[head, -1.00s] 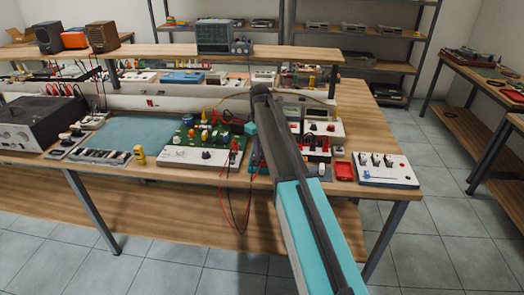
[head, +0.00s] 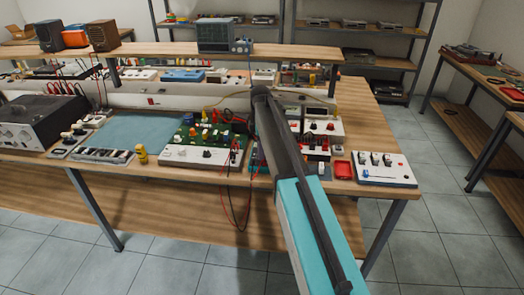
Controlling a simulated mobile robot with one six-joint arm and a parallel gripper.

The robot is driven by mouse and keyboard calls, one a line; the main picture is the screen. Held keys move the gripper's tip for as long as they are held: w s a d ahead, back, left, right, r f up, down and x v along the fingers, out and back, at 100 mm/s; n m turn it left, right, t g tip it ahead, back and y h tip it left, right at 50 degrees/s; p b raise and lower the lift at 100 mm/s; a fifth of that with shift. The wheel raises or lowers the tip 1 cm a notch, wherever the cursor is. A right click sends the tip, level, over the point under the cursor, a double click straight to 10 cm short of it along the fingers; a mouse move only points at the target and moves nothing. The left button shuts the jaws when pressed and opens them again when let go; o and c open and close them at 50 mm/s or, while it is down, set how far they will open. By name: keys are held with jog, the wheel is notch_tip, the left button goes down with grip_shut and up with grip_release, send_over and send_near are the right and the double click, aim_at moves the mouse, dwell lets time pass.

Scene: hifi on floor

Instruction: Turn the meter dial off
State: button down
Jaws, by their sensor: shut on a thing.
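I cannot tell for certain which device is the meter. A white instrument with red controls (head: 330,128) stands on the bench just right of my arm, with a small display unit behind it. A white-fronted green circuit board (head: 200,155) with a dark knob lies left of the arm. My teal and black arm reaches up over the bench between them. My gripper is hidden behind the arm's upper link, so its jaws and anything in them do not show. Part of the bench behind the arm is hidden too.
A white box with several switches (head: 385,168) and a red tray (head: 343,170) lie at the bench's right end. Red and black leads (head: 236,205) hang over the front edge. A blue-green mat (head: 140,133) is mostly clear. A raised shelf (head: 160,52) runs behind.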

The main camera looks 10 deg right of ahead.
jog(key=n, duration=0.4)
jog(key=shift+s+a, duration=0.1)
jog(key=shift+s, duration=0.05)
jog(key=shift+n+p, duration=0.35)
jog(key=shift+n, duration=1.55)
jog(key=shift+f, duration=0.1)
jog(key=c, duration=1.6)
grip_release()
jog(key=shift+o, duration=0.2)
jog(key=shift+r, duration=0.25)
jog(key=shift+r, duration=0.5)
notch_tip(320, 180, up, 12)
jog(key=b, duration=0.2)
jog(key=shift+r, duration=0.25)
